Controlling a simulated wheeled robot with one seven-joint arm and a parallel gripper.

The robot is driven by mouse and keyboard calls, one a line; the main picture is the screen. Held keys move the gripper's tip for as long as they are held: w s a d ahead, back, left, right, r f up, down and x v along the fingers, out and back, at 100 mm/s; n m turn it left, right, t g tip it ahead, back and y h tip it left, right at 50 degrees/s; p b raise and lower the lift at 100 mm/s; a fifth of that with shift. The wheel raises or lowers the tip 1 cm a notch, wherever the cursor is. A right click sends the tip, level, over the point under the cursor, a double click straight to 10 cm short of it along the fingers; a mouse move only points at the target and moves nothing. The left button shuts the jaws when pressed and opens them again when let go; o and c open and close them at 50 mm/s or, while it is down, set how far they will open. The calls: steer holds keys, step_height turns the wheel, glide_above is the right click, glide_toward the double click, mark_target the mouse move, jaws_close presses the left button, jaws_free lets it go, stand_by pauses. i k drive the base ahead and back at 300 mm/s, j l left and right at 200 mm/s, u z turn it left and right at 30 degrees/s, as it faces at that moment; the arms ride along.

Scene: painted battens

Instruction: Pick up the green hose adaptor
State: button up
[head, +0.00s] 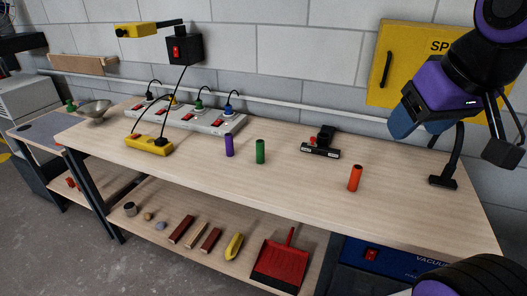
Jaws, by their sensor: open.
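The green hose adaptor (260,152) is a short green cylinder standing upright on the wooden workbench (300,190), near its middle. A purple cylinder (229,145) of similar shape stands just left of it, apart from it. An orange-red cylinder (355,178) stands farther right. My gripper (503,152) is at the upper right, at the end of my purple and black arm, raised above the right end of the bench. It is open and far from the green adaptor. The fingers show only in part, and nothing is seen between them.
A power strip (185,117) with several plugs and a yellow box (149,145) lie left of the cylinders. A black and red tool (322,142) lies behind, right of the green one. A lamp base (442,182) stands at right. The bench front is clear.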

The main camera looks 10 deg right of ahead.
mark_target(259, 143)
steer(key=i+j+z, duration=0.1)
steer(key=z, duration=0.65)
steer(key=i+j+z, duration=0.1)
steer(key=j+z, duration=0.25)
steer(key=j, duration=0.5)
steer(key=j+z, duration=0.4)
steer(key=j, duration=1.45)
